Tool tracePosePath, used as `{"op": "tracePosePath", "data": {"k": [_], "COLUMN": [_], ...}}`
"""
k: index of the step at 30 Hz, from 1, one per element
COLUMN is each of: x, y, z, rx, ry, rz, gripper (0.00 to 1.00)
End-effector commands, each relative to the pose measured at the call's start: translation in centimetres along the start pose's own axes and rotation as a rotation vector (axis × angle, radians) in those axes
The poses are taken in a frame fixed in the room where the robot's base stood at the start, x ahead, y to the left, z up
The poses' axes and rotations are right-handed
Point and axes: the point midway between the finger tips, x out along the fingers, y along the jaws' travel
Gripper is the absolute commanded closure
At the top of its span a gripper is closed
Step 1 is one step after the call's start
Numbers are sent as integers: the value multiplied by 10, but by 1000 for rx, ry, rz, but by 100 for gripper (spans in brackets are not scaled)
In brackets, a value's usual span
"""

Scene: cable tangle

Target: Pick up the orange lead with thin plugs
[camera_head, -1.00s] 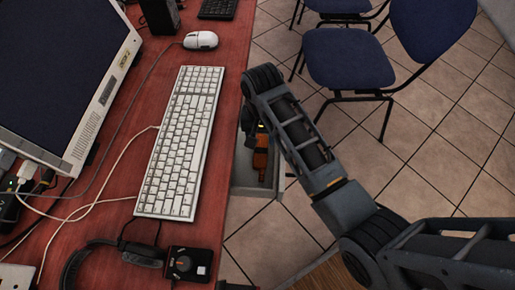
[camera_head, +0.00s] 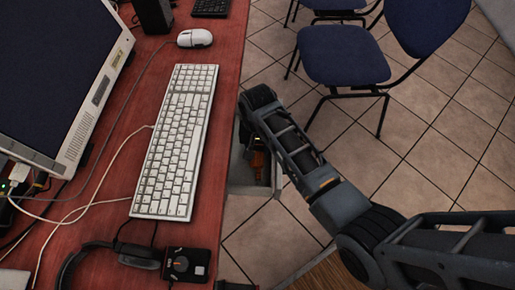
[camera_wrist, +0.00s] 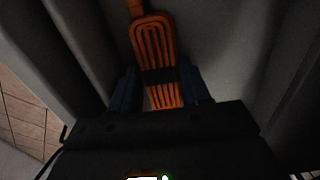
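The orange lead (camera_wrist: 155,45) lies coiled into a long flat bundle with a dark band around its middle, in the wrist view. One orange end (camera_wrist: 134,8) runs out of the top of the picture; whether its plugs are thin is not visible. My gripper (camera_wrist: 160,88) has its two blue fingers apart, one on each side of the bundle near the band. I see no clear pinch on it. In the head view the orange lead (camera_head: 258,166) shows partly inside the open drawer (camera_head: 240,190), with my wrist over it hiding the rest.
The drawer's grey walls (camera_wrist: 75,45) rise close beside my gripper. The red desk (camera_head: 222,120) with a white keyboard (camera_head: 176,140) is to the left. A blue chair (camera_head: 343,57) stands on the tiled floor, beyond my arm.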

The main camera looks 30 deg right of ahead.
Motion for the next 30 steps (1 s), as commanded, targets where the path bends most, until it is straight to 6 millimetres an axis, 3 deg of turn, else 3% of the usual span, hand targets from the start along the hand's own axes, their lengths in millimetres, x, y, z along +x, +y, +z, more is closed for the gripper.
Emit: {"op": "tracePosePath", "data": {"k": [9, 20, 26, 30], "x": [0, -7, -30, -57], "y": [0, 0, 0, 0], "z": [0, 0, -1, -1], "rx": [0, 0, 1, 1], "ry": [0, 1, 2, 3], "rz": [0, 0, -1, -2], "gripper": [87, 87, 87, 87]}}
